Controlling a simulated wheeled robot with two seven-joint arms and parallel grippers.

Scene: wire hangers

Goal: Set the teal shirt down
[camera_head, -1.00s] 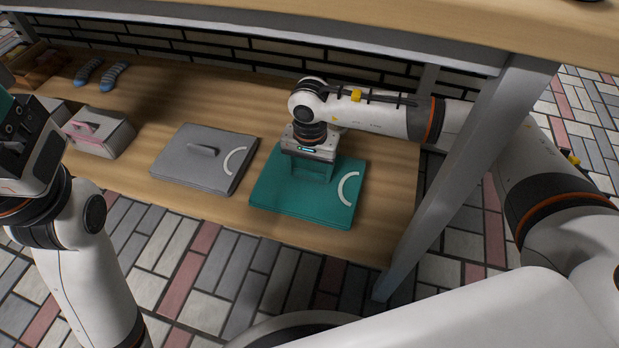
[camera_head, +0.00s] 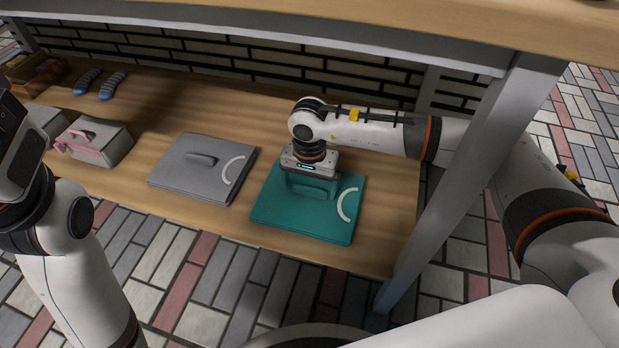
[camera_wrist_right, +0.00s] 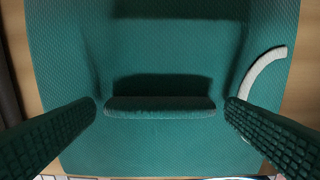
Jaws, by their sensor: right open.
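The teal shirt (camera_head: 290,218) is a flat folded block with a raised ridge and a pale curved mark. In the right wrist view the teal shirt (camera_wrist_right: 160,145) fills most of the picture, and my right gripper (camera_wrist_right: 163,108) is open, with one finger on each side of the ridge. My left gripper (camera_head: 20,140) is partly cut off at the left edge of the head view, and its fingers do not show.
A grey folded shirt (camera_head: 190,180) lies just left of the teal one on the wooden shelf (camera_head: 330,258). A metal post (camera_head: 455,175) and the upper tabletop (camera_head: 400,25) are close to my right arm.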

